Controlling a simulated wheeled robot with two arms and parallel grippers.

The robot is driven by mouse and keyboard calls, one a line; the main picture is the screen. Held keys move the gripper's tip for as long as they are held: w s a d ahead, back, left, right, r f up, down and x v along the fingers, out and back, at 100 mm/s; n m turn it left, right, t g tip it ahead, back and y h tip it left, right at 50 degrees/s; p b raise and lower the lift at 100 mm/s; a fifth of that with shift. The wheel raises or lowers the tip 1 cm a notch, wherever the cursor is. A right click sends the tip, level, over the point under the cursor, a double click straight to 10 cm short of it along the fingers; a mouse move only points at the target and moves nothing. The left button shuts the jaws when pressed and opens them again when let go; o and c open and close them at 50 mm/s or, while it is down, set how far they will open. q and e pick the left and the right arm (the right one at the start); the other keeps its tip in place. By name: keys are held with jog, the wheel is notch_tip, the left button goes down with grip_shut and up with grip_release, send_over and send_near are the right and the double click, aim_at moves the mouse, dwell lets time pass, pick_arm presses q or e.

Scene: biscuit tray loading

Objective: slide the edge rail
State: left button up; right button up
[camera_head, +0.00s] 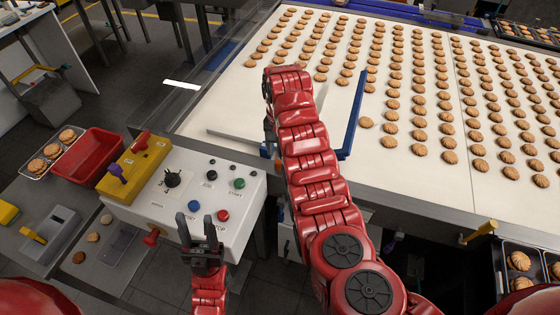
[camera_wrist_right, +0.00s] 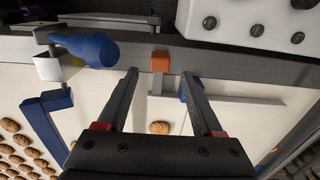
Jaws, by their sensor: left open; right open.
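A blue rail (camera_head: 354,115) stands on the near edge of the pale belt in the head view, just right of my right arm. A blue bracket-shaped part (camera_wrist_right: 46,104) shows at left in the right wrist view. A grey rail (camera_head: 234,137) lies on the arm's other side; a pale bar (camera_wrist_right: 245,100) with a blue end shows in the wrist view. Which is the edge rail I cannot tell. My right gripper (camera_wrist_right: 160,73) is open, its fingers either side of an orange block (camera_wrist_right: 160,61), contact unclear. My left gripper (camera_head: 196,219) is open and empty before the control box.
Rows of biscuits (camera_head: 420,150) cover the belt (camera_head: 240,95). A control box (camera_head: 225,200) with buttons stands at its near left. A blue knob (camera_wrist_right: 85,50) is beside my right gripper. A red bin (camera_head: 88,158) and a biscuit tray (camera_head: 35,168) lie left.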

notch_tip(320, 180, up, 11)
jog(key=b, duration=0.2)
jog(key=shift+r, duration=0.15)
dwell(0.4)
